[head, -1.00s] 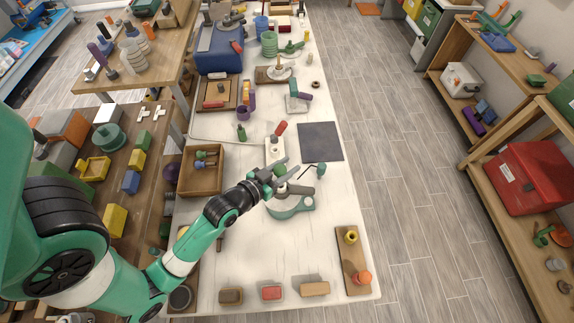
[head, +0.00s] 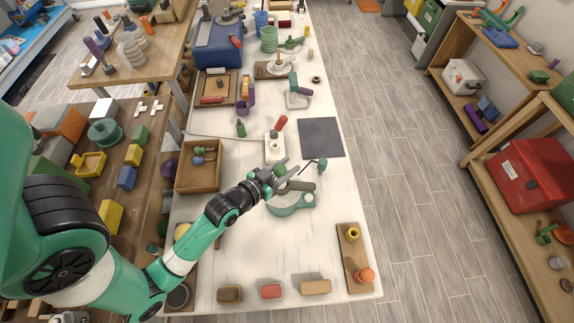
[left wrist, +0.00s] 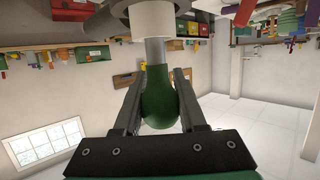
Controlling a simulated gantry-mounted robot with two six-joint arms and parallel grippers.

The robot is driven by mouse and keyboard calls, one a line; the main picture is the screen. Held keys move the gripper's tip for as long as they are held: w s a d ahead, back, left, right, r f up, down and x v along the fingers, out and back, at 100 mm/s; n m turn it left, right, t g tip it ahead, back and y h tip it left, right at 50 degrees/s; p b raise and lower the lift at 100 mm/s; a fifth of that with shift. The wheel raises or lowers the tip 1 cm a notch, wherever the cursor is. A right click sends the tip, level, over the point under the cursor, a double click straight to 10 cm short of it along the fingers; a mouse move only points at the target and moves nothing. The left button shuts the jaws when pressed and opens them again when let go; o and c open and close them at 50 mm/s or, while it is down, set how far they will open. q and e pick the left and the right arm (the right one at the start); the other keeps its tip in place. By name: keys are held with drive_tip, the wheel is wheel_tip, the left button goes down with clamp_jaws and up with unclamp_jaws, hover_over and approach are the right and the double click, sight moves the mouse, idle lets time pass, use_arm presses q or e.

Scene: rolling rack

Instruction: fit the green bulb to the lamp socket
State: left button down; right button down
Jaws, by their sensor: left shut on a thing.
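My left gripper (head: 284,174) is over the middle of the white table, with its fingers shut around the green bulb (head: 280,170). In the left wrist view the fingers sit on both sides of the bulb's round green body (left wrist: 160,98), its grey neck pointing up. The neck meets the white lamp socket (left wrist: 152,20) above it; how deep it sits inside, I cannot tell. In the head view the arm and gripper cover part of this spot, and the socket is hard to make out. My right gripper is not in view.
A wooden box (head: 198,187) with bulb-like pieces stands left of the gripper. A white block (head: 275,146), a dark mat (head: 321,137) and a teal ring-ended object (head: 306,200) lie near it. Several small blocks line the front edge. The table's lower middle is clear.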

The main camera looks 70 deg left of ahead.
use_arm(q)
drive_tip(key=shift+f+b, duration=0.7)
drive_tip(key=shift+f, duration=0.35)
drive_tip(key=shift+c, duration=2)
unclamp_jaws()
drive_tip(key=shift+s, duration=0.1)
drive_tip(key=v, duration=1.1)
drive_tip(key=shift+s+b, duration=0.2)
drive_tip(key=shift+b, duration=0.2)
